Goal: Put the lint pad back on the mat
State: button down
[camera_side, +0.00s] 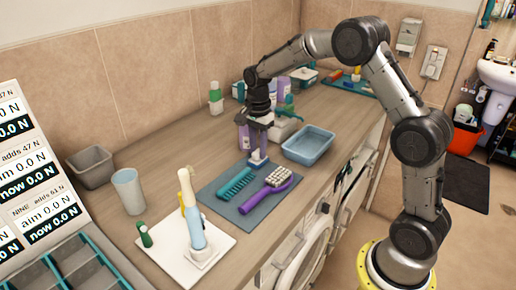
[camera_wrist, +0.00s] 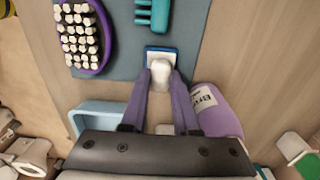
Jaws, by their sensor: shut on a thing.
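The lint pad (camera_side: 258,164) is a small block with a blue edge and a white grip. My gripper (camera_side: 257,152) is shut on it, pointing down, at the far end of the grey-blue mat (camera_side: 225,208). In the wrist view my gripper's fingers (camera_wrist: 160,78) are on both sides of the white grip of the lint pad (camera_wrist: 159,52). The pad overlaps the end of the mat (camera_wrist: 125,65) in that view. I cannot tell whether it touches the mat. A teal comb (camera_side: 236,184) and a purple brush (camera_side: 266,190) lie on the mat.
A blue tub (camera_side: 308,145) stands just right of my gripper. A purple bottle (camera_wrist: 217,110) is close beside the fingers. A white board (camera_side: 170,258) with an electric toothbrush (camera_side: 195,230) is at the front. A cup (camera_side: 128,190) and grey bin (camera_side: 91,167) stand left.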

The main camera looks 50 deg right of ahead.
aim_at(258, 151)
jog(key=shift+f, duration=0.15)
jog(key=c, duration=0.7)
grip_release()
jog(key=shift+o, duration=0.2)
notch_tip(258, 151, up, 11)
jog(key=s+a+r+n+t, duration=0.1)
jog(key=s+a+r+n, duration=0.25)
jog(key=s+r, duration=0.25)
jog(key=s+a+f+n+t, duration=0.1)
jog(key=s+a+n+t, duration=0.1)
jog(key=s+n, duration=0.5)
jog(key=s+a+f+n+t, duration=0.2)
jog(key=s+n, duration=0.5)
jog(key=s, duration=0.8)
jog(key=shift+s+a+f+t, duration=0.3)
jog(key=shift+s+a, duration=0.05)
jog(key=shift+a, duration=0.3)
